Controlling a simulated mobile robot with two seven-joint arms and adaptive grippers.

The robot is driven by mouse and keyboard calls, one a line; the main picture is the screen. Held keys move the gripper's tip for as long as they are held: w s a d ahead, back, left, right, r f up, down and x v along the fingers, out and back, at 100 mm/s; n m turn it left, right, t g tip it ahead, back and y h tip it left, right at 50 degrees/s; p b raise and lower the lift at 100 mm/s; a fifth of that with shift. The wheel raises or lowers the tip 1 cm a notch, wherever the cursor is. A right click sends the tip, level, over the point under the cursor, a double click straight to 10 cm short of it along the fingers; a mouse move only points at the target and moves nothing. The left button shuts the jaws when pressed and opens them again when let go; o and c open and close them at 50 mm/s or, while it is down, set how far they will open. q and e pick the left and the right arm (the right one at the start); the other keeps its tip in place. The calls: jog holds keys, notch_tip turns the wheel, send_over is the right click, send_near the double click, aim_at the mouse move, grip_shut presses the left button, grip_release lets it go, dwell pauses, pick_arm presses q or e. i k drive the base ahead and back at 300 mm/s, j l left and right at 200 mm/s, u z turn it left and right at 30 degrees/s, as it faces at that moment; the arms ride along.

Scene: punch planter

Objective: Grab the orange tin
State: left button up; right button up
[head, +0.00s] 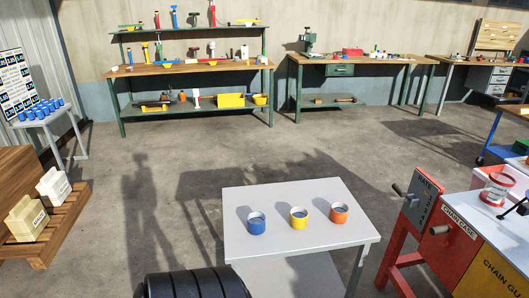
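The orange tin (339,213) stands upright near the right end of a light grey table (270,253) in front of me. A yellow tin (299,217) stands to its left, with a gap between them. A blue tin (256,223) stands further left on the same table. The three tins form a loose row and nothing touches the orange one. Neither of my grippers shows in the head view.
A red machine (452,252) with a lever and a clear jar (496,189) on top stands close to the table's right. A wooden pallet (62,228) with cream containers is at left. Workbenches (190,68) line the back wall. The floor (190,150) between is open.

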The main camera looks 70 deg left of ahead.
aim_at(339, 210)
jog(key=u, duration=1.85)
